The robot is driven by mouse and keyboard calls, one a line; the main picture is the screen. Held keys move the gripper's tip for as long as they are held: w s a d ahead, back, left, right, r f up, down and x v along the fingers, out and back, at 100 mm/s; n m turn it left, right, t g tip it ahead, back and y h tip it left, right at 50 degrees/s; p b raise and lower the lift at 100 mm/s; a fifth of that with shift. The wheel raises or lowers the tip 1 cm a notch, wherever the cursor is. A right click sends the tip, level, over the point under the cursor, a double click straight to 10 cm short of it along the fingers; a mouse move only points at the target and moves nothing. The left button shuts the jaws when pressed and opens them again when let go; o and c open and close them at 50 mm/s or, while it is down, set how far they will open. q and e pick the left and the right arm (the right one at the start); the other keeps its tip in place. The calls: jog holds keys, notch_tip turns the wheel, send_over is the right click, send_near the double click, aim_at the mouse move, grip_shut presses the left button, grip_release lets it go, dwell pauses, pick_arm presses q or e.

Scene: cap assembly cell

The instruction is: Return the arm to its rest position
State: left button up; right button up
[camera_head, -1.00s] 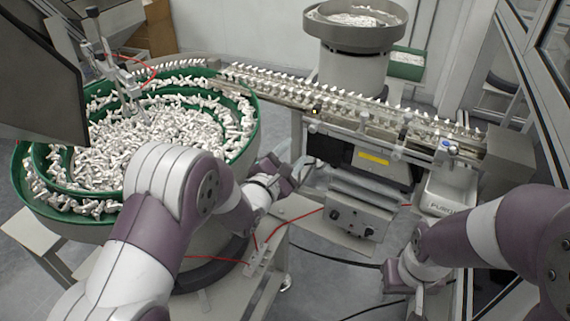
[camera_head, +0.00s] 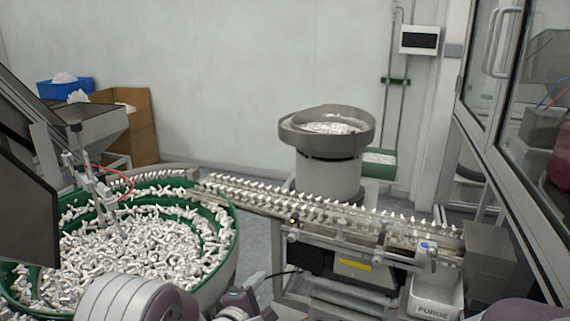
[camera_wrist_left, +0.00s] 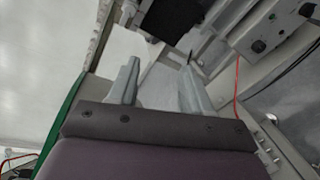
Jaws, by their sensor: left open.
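My left arm comes in at the bottom of the head view, in front of the green bowl. My left gripper (camera_head: 250,298) shows only partly at the bottom edge, just right of the bowl. In the left wrist view the left gripper (camera_wrist_left: 158,85) has its two fingers apart with nothing between them. It is apart from the machine. Of my right arm only a purple link shows at the bottom right corner of the head view; the right gripper is out of view.
A green feeder bowl (camera_head: 228,225) full of white parts stands at left. A rail line (camera_head: 330,212) of white parts runs rightward from it. A grey round hopper (camera_head: 328,165) stands behind. A purge bin (camera_head: 432,298) sits at lower right, near a glass-doored frame (camera_head: 470,110).

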pick_arm(q)
jog(key=s+a+f+m+g+y, duration=0.5)
jog(key=s+a+f+m+g, duration=0.25)
jog(key=s+m, duration=0.35)
jog(key=s+a+r+m+g+p, duration=0.2)
jog(key=s+r+m, duration=0.1)
jog(key=s, duration=0.4)
jog(key=s+a+r+m+g+y+p, duration=0.1)
jog(key=s+a+r+m+g, duration=0.1)
jog(key=s, duration=0.5)
notch_tip(320, 180, up, 2)
jog(key=shift+a+r+m+g+p, duration=0.2)
jog(key=shift+m+g+p, duration=0.2)
jog(key=shift+m+g, duration=0.6)
jog(key=shift+w+f, duration=0.1)
